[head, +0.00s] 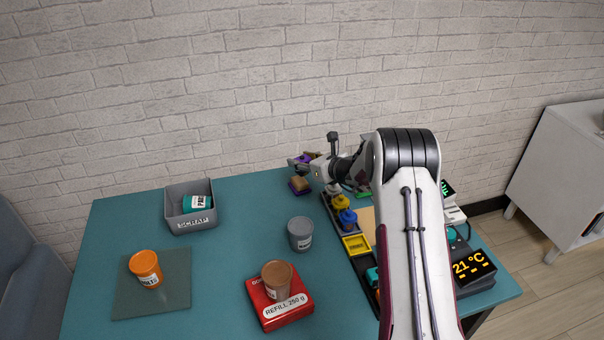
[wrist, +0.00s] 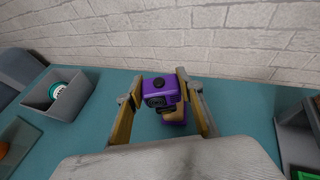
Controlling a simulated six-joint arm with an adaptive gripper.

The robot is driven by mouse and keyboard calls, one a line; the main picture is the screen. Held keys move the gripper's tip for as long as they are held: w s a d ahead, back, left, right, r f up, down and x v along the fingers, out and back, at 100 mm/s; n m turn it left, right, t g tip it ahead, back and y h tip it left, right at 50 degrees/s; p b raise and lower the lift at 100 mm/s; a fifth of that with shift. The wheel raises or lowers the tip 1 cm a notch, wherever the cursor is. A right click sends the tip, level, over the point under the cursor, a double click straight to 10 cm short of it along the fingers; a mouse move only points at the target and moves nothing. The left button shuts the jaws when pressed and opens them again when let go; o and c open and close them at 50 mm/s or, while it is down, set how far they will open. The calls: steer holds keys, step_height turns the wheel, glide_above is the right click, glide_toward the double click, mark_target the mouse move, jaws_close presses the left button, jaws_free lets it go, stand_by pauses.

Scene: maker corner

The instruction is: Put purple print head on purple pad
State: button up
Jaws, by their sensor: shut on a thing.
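The purple print head (wrist: 159,89) is between the two fingers of my gripper (wrist: 160,84), which is shut on it. In the head view, my gripper (head: 306,160) is near the table's back edge, with the purple print head (head: 311,156) partly hidden by the fingers. A small purple pad (head: 295,189) lies on the table just below, with a tan block-like piece (head: 301,182) over it. In the wrist view, tan and purple show right behind and below the head. I cannot tell whether the head touches them.
A grey jar (head: 300,233), an orange jar (head: 146,268) on a mat, and a brown jar on a red box (head: 269,312) stand nearer. A dark rack (head: 365,264) with coloured parts lies right.

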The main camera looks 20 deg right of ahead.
mark_target(306, 173)
steer(key=shift+f, duration=0.7)
steer(key=shift+f, duration=0.15)
steer(key=shift+f, duration=1.75)
steer(key=o, duration=1.3)
steer(key=shift+f, duration=0.15)
steer(key=shift+r, duration=0.2)
steer(key=shift+v, duration=6)
